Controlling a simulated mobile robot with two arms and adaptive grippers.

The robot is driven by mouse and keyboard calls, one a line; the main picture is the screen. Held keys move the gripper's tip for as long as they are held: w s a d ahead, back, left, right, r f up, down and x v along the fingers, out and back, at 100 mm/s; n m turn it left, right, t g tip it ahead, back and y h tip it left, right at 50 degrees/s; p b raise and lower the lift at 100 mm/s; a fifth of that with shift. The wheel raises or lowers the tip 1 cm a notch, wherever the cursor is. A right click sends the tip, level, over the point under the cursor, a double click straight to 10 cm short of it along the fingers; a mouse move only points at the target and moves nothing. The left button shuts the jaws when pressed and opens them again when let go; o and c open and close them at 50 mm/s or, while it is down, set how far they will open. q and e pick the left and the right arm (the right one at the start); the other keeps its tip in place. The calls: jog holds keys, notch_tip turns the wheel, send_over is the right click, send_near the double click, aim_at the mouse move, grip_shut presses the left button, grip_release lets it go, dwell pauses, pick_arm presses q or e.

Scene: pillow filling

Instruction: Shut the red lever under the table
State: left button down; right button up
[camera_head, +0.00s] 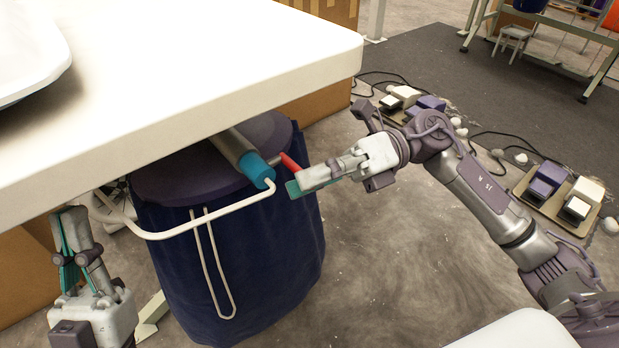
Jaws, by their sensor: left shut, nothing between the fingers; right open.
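The red lever (289,161) sticks out beside the blue end of a grey pipe (238,152) under the white table (220,80). My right gripper (293,189) is open, with its fingertips just below and beside the lever's lower end. I cannot tell whether a finger touches the lever. My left gripper (66,250) is shut and empty, pointing up at the lower left, below the table's edge and away from the lever.
A dark blue bag-like bin (250,260) stands under the pipe, with a white tube (200,228) curving in front. Foot pedals (548,180) and cables lie on the floor at the right. The floor in front is clear.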

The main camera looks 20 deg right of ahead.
jog(key=shift+c, duration=0.3)
grip_shut()
